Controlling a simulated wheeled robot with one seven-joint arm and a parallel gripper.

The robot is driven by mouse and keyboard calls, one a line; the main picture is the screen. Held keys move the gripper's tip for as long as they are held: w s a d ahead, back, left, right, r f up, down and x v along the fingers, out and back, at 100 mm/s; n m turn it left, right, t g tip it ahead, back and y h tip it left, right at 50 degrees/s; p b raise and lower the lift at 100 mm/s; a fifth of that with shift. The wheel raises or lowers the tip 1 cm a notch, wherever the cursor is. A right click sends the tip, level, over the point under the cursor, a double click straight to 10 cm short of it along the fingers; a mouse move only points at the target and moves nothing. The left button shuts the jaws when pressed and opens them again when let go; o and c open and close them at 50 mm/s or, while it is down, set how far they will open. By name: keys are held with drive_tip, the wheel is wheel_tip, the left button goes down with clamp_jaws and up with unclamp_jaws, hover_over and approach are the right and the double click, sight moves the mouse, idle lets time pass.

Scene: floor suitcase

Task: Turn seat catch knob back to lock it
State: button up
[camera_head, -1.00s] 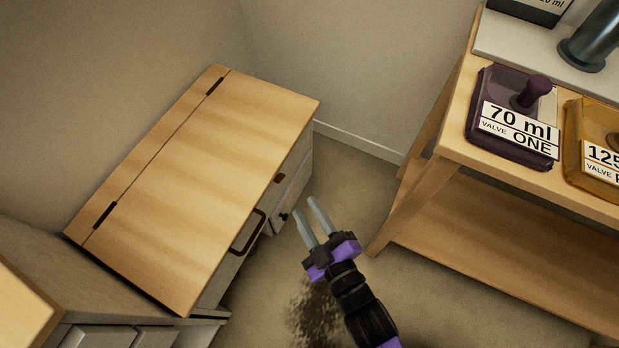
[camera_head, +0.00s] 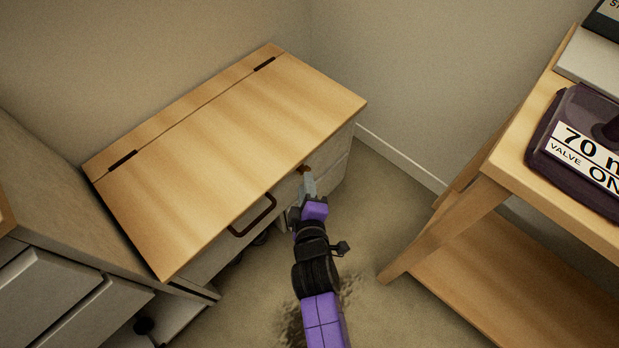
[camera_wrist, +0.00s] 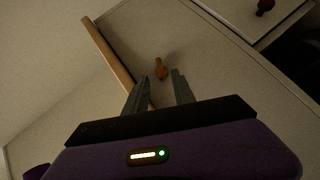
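The seat catch knob is a small brown knob (camera_head: 304,169) on the front of the wooden-topped bench (camera_head: 230,150), just under the front edge of its lid. It also shows in the wrist view (camera_wrist: 161,69), standing out from the pale front panel. My gripper (camera_head: 308,184) is right in front of the knob. In the wrist view my gripper (camera_wrist: 157,84) has its two grey fingers apart, with the knob between and just beyond their tips. I see no clear contact. The lid lies closed on the bench.
A dark handle (camera_head: 254,215) sticks out from the lid's front edge, left of my gripper. A wooden table (camera_head: 470,215) with a purple valve box (camera_head: 580,140) stands at the right. A grey drawer cabinet (camera_head: 60,290) stands at the left.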

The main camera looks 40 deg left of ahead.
sight(303, 170)
drive_tip(key=shift+b+x, duration=0.85)
drive_tip(key=shift+x, duration=1.4)
clamp_jaws()
